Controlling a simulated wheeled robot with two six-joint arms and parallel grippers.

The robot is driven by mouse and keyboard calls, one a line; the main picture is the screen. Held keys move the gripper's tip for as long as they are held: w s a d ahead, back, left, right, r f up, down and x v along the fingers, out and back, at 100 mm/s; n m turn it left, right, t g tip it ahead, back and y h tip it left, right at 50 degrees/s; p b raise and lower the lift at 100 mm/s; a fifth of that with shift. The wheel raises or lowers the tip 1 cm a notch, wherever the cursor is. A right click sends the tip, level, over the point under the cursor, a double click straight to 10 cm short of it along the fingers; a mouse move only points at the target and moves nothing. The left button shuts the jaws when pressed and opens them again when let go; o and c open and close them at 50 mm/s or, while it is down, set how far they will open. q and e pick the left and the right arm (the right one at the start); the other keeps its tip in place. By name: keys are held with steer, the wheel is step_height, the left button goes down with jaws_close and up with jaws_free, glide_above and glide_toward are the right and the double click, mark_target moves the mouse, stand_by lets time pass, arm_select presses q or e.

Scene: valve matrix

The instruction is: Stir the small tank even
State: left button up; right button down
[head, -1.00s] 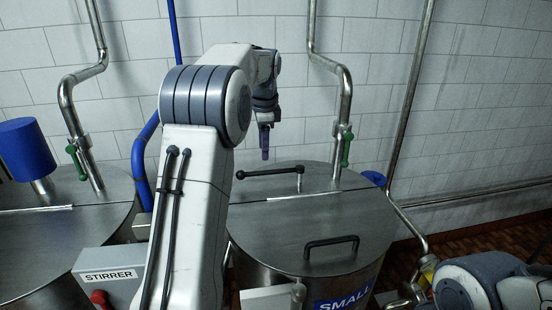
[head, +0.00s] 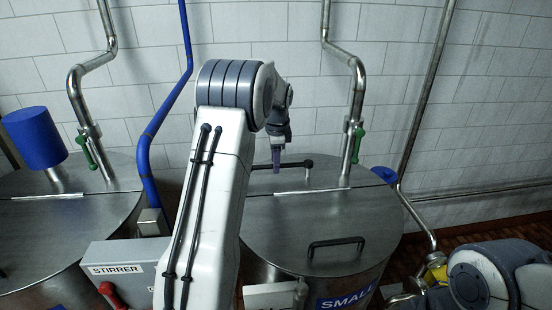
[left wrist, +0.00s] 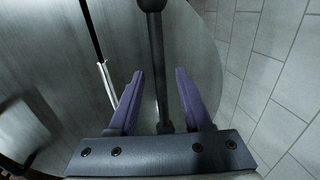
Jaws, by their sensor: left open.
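The small tank (head: 275,232) is a round steel vessel with a flat lid and a blue SMALL label (head: 346,299). A black crank bar (head: 294,164) lies level above the back of its lid, on a short steel post. It also shows in the left wrist view (left wrist: 158,65). My left gripper (head: 277,163), with purple fingers, reaches down at the bar. In the left wrist view the open fingers (left wrist: 158,100) stand either side of the bar, with gaps on both sides. My right arm shows at lower right; its gripper is out of view.
A black lid handle (head: 337,243) stands at the front of the lid. A steel pipe with a green valve lever (head: 358,143) rises behind. A grey STIRRER box (head: 125,272) with a red lever and a larger tank (head: 55,225) stand left. A tiled wall closes the back.

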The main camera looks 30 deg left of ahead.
arm_select(q)
steer(key=shift+c, duration=0.2)
jaws_close()
stand_by(1.3)
